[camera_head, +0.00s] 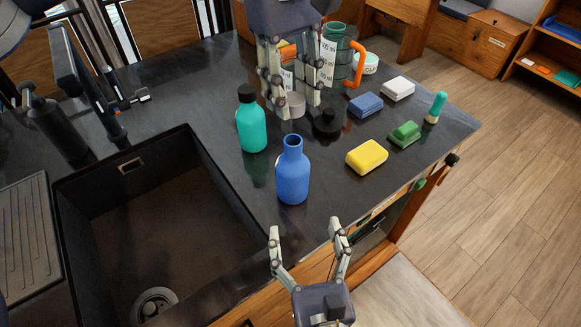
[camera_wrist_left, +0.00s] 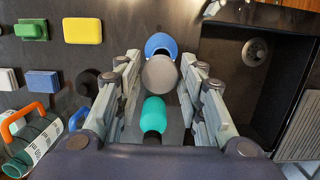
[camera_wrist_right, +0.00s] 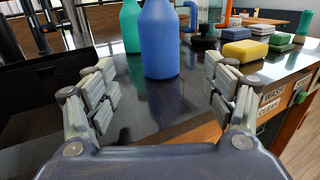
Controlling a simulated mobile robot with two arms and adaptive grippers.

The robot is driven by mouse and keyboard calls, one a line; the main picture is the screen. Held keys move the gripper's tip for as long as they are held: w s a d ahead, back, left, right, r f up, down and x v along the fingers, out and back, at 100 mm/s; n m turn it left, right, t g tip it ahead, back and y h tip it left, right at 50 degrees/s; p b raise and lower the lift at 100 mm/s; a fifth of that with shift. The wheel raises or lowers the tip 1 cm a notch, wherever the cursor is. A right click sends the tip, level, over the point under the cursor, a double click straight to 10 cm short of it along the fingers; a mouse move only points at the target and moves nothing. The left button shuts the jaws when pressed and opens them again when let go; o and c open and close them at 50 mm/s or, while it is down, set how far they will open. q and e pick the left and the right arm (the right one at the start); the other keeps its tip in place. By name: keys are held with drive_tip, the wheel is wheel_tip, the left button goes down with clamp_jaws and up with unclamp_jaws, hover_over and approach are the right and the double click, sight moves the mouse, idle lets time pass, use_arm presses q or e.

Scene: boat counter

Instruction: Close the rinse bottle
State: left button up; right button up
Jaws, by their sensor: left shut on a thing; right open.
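A blue bottle (camera_head: 292,178) stands upright on the dark counter near the sink's right edge, its neck uncovered. It also shows in the left wrist view (camera_wrist_left: 161,43) and the right wrist view (camera_wrist_right: 160,42). My left gripper (camera_head: 289,110) is shut on a grey round cap (camera_wrist_left: 160,73), held beyond the blue bottle and apart from it. The cap also shows between the fingers in the head view (camera_head: 294,104). My right gripper (camera_head: 305,228) is open and empty, in front of the blue bottle at the counter's near edge. No label on the blue bottle is readable.
A teal bottle (camera_head: 251,127) with a black cap stands left of the blue bottle. A black round piece (camera_head: 327,122), a yellow sponge (camera_head: 367,157), a green brush (camera_head: 405,134) and blue (camera_head: 366,104) and white (camera_head: 398,88) blocks lie right. The sink (camera_head: 170,220) is left.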

use_arm(q)
drive_tip(key=shift+s+r, duration=0.2)
drive_tip(key=shift+s, duration=0.25)
use_arm(e)
drive_tip(key=shift+s+r, duration=0.1)
drive_tip(key=shift+s, duration=0.2)
use_arm(q)
drive_tip(key=shift+w, duration=0.15)
use_arm(e)
drive_tip(key=w, duration=0.4)
drive_tip(key=w+a, duration=0.1)
drive_tip(key=w, duration=0.3)
drive_tip(key=w+a, duration=0.1)
drive_tip(key=w, duration=0.3)
drive_tip(key=shift+c, duration=0.2)
use_arm(q)
drive_tip(key=shift+f, duration=0.1)
use_arm(e)
drive_tip(key=c, duration=1.6)
use_arm(q)
hover_over(294, 140)
drive_tip(key=shift+w+a+f, duration=0.15)
drive_tip(key=shift+f, duration=2.3)
use_arm(e)
drive_tip(key=shift+o, duration=0.2)
use_arm(q)
drive_tip(key=shift+f, duration=0.1)
drive_tip(key=shift+f, duration=0.8)
drive_tip(key=shift+f, duration=0.55)
